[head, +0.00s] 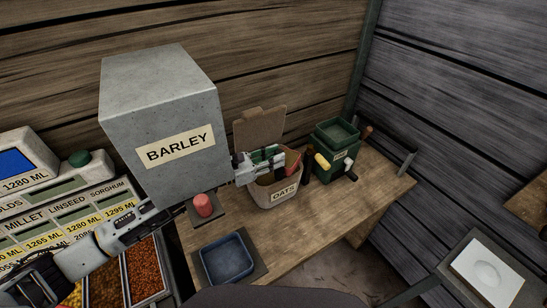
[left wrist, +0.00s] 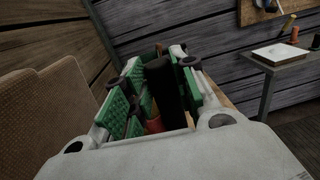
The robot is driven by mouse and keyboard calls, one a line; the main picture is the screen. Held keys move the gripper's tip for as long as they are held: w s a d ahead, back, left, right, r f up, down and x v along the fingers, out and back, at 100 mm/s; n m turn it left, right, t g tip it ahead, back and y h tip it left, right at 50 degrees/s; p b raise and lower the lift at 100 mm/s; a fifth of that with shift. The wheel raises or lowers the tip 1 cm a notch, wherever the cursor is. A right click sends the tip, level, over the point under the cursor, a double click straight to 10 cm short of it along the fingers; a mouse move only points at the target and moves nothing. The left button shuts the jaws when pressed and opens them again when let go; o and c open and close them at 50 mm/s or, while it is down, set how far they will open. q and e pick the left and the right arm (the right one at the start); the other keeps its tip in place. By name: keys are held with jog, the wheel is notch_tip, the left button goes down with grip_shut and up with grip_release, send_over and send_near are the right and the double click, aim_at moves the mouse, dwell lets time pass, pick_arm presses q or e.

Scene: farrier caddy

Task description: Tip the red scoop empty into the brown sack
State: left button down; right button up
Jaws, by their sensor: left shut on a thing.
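The brown sack (head: 263,193), labelled OATS, stands open on the wooden bench, with a brown flap (head: 260,125) upright behind its mouth. My left gripper (head: 272,163), with green pads, is over the sack's mouth. The red scoop (head: 292,162) shows beside its fingers at the right of the mouth. In the left wrist view the green pads are shut on a black handle (left wrist: 163,88), with a bit of red scoop (left wrist: 153,126) beyond. The scoop's inside is hidden, so I cannot tell its tilt or contents. My right gripper is not in view.
A large grey BARLEY bin (head: 160,115) stands left of the sack. A red cylinder (head: 203,205) and a blue tray (head: 228,262) are in front. The bench's right front is clear.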

pick_arm(q)
jog(key=shift+f, duration=0.1)
jog(key=w+a+f+n+t+h+b, duration=0.2)
jog(key=a+f+n+t+b, duration=0.2)
jog(key=n, duration=0.5)
jog(key=shift+a+t+b, duration=0.25)
jog(key=shift+t+b, duration=0.25)
jog(key=shift+b, duration=0.5)
jog(key=shift+w, duration=0.1)
jog(key=shift+f+n, duration=0.1)
jog(key=shift+n, duration=0.2)
dwell(0.4)
jog(key=shift+w+a+f+n+t+b, duration=0.1)
jog(key=shift+a+f+n+t+b, duration=0.1)
jog(key=shift+n+t+b, duration=0.3)
jog(key=shift+w+a+f+n+t+b, duration=0.15)
jog(key=shift+n+t+b, duration=0.15)
jog(key=shift+n+b, duration=0.3)
dwell(0.6)
